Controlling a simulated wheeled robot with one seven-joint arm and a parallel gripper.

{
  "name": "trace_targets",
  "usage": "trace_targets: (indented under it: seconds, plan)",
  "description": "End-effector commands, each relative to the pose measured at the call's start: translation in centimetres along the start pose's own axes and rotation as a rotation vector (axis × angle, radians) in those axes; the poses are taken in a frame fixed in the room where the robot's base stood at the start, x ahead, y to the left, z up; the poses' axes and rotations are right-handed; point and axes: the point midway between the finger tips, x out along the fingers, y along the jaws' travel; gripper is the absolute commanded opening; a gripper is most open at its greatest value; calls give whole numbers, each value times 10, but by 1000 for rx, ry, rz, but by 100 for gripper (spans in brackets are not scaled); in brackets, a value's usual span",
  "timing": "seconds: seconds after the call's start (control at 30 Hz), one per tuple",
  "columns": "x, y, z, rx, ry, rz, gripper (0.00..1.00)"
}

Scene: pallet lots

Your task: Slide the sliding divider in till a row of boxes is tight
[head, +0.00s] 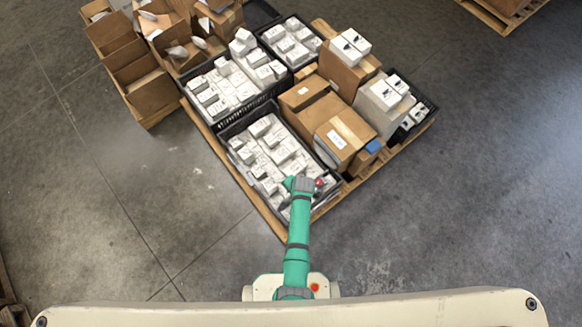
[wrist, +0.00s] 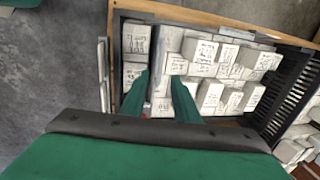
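The black crate (head: 232,160) of white boxes stands on the near corner of the pallet. My gripper (head: 302,186) is over the crate's near end in the head view. In the wrist view, the two green fingers of my gripper (wrist: 159,76) stand apart over the crate. A thin grey upright strip (wrist: 155,58), which looks like the sliding divider, shows between them. White boxes (wrist: 135,38) line up to its left, and several more boxes (wrist: 205,52) lie to its right. My gripper hides the strip's lower end, and I cannot tell whether the fingers touch it.
Brown cartons (head: 345,134) stand close to the right of the crate. Another black crate of white boxes (head: 222,90) adjoins it behind. Open brown cartons (head: 142,82) are at the back left. The concrete floor (head: 150,200) is clear to the left.

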Motion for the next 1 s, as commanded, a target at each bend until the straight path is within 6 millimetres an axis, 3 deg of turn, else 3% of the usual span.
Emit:
trace_targets:
  seconds: [0.2,0.4,0.9,1.0]
  plan:
    - [32,-1,0,-2,-1,0,28]
    - [52,-1,0,-2,0,0,28]
    - [62,-1,0,-3,1,-1,28]
    - [62,-1,0,-3,1,-1,4]
